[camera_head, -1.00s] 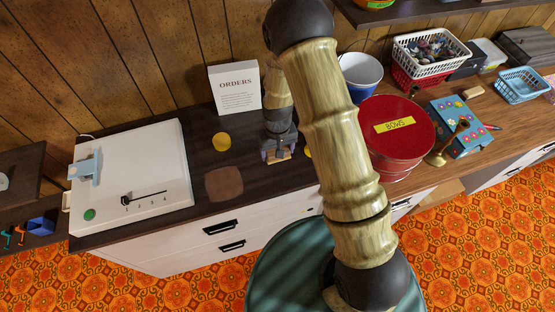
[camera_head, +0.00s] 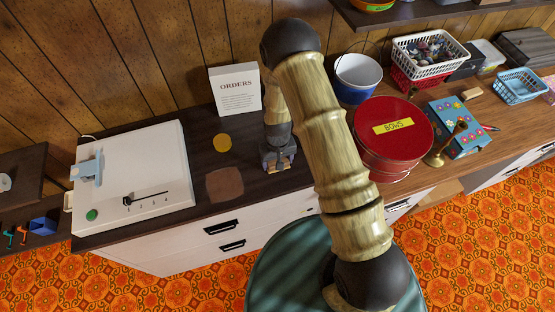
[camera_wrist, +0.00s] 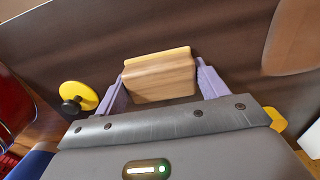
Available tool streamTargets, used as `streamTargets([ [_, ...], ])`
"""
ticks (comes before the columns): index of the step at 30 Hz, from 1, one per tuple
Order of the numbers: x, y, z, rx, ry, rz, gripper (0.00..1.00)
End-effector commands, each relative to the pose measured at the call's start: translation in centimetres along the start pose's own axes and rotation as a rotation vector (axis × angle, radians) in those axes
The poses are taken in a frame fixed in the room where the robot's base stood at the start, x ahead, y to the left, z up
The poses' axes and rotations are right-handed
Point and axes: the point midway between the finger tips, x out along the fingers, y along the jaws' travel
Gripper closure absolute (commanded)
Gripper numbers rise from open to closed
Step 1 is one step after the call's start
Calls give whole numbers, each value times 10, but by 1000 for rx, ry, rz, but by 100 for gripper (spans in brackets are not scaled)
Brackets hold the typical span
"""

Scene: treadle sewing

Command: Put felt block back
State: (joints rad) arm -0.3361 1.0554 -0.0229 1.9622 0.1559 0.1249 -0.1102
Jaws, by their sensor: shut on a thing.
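The felt block is a small wooden block (camera_wrist: 160,78) with a yellow strip along its far edge in the wrist view. It sits between the two purple fingers of my gripper (camera_wrist: 158,85), which is shut on it. In the head view my gripper (camera_head: 279,166) points down at the dark counter, right of a brown patch (camera_head: 224,184); the block shows only as a small bit between the fingers. I cannot tell whether the block touches the counter. The brown patch also shows at the upper right of the wrist view (camera_wrist: 293,38).
The wrist view shows another yellow disc with a black knob (camera_wrist: 78,96) left of the gripper. An ORDERS sign (camera_head: 236,90) stands behind, a white machine (camera_head: 132,180) left, a red BOWS tin (camera_head: 394,140) and blue bucket (camera_head: 358,78) right.

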Motion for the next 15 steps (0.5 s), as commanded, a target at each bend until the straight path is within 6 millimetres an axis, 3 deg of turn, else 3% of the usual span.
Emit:
streamTargets([
  [8,4,0,0,0,0,0,46],
  [9,3,0,0,0,0,0,22],
  [11,3,0,0,0,0,0,10],
  [12,3,0,0,0,0,0,6],
  [15,2,0,0,0,0,0,6],
])
